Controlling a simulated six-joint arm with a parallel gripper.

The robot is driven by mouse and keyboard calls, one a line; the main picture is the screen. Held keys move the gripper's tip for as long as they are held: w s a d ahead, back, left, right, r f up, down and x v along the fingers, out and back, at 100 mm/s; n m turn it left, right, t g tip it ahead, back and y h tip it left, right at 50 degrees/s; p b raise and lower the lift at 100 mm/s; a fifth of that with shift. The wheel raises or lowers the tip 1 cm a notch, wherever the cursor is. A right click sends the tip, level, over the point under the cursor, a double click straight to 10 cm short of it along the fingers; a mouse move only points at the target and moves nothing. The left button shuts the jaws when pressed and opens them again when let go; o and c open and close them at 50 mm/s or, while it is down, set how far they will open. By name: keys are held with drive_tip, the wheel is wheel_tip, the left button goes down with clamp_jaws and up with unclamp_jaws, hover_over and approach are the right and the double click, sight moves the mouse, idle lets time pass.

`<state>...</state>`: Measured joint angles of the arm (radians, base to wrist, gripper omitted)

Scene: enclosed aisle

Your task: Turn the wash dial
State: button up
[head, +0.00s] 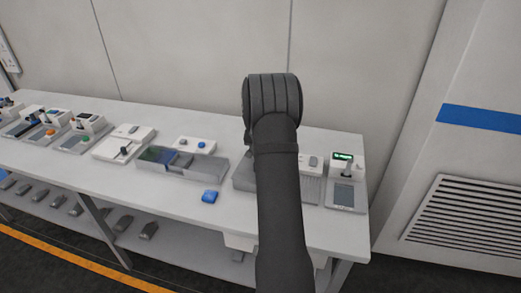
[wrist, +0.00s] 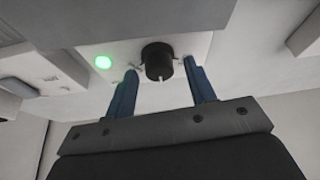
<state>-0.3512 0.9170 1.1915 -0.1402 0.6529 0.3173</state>
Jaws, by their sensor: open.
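The wash dial, a black round knob with a white mark (wrist: 158,62), is on a white panel (wrist: 190,45) in the wrist view. The white mark points toward my gripper. A green light (wrist: 102,62) glows on the panel left of the dial. My gripper (wrist: 164,77) is open, with one blue finger on each side of the dial and clear space between each finger and the knob. I cannot tell how far the fingertips are from the panel. In the head view my arm hides the gripper, and I cannot make out the dial.
A long white bench (head: 300,222) runs along the wall. A vented white cabinet (head: 470,215) stands at the right.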

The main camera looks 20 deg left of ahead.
drive_tip(key=c, duration=1)
drive_tip(key=shift+o, duration=0.2)
drive_tip(key=shift+n, duration=0.3)
drive_tip(key=n+y, duration=0.1)
drive_tip(key=n, duration=0.1)
drive_tip(key=n+g+y, duration=0.1)
drive_tip(key=n, duration=0.2)
drive_tip(key=shift+d, duration=0.2)
drive_tip(key=n+g, duration=0.1)
drive_tip(key=n, duration=0.2)
drive_tip(key=n+y, duration=0.1)
drive_tip(key=n, duration=0.2)
drive_tip(key=shift+w+g, duration=0.15)
drive_tip(key=shift+g, duration=0.25)
drive_tip(key=shift+n+y, duration=0.3)
